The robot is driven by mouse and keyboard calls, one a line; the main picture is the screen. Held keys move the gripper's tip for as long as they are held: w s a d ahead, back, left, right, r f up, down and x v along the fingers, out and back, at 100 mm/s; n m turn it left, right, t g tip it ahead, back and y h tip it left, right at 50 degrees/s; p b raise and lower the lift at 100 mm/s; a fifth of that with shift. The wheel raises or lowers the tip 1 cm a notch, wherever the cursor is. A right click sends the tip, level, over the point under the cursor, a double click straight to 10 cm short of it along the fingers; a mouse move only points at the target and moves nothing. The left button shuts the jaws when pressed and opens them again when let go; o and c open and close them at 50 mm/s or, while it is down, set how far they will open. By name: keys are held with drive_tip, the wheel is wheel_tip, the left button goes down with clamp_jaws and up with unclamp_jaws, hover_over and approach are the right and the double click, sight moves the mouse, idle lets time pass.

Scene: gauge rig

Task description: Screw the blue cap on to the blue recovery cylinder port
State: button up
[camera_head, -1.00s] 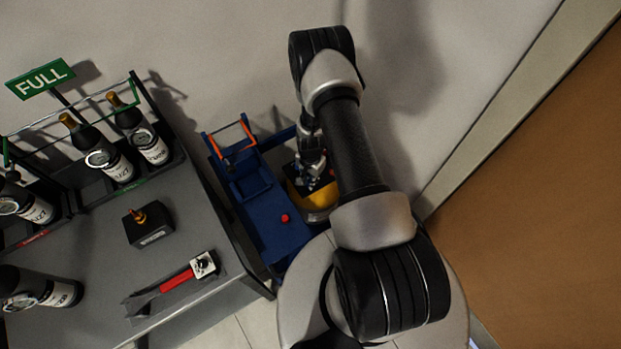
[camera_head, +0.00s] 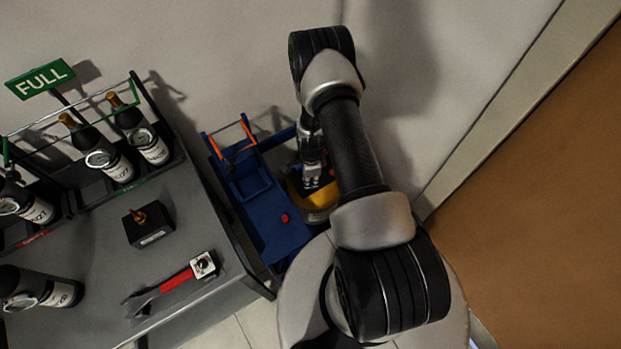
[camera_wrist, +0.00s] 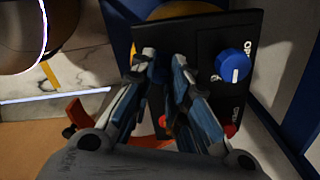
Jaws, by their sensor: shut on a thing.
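The yellow-shouldered recovery cylinder (camera_head: 318,215) stands in the blue cart, with a dark panel on top. In the wrist view, this black panel (camera_wrist: 210,25) carries "OPEN" lettering and a blue round knob (camera_wrist: 233,65) with a white mark, right of my fingers. My gripper (camera_wrist: 163,62) points down at the panel, its fingertips close together over it. In the head view my gripper (camera_head: 313,178) is over the cylinder top.
A red knob (camera_wrist: 230,130) shows by the right finger. The blue cart (camera_head: 262,215) has an orange-topped handle and a red button (camera_head: 285,218). The grey bench (camera_head: 190,225) at left holds bottles, a black block (camera_head: 148,224) and a red-handled tool (camera_head: 176,280). A wall is behind.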

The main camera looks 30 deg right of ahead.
drive_tip(key=shift+m, duration=0.8)
drive_tip(key=shift+m, duration=1.4)
drive_tip(key=o, duration=0.6)
drive_tip(key=shift+o, duration=0.2)
drive_tip(key=o, duration=0.5)
drive_tip(key=shift+r, duration=0.1)
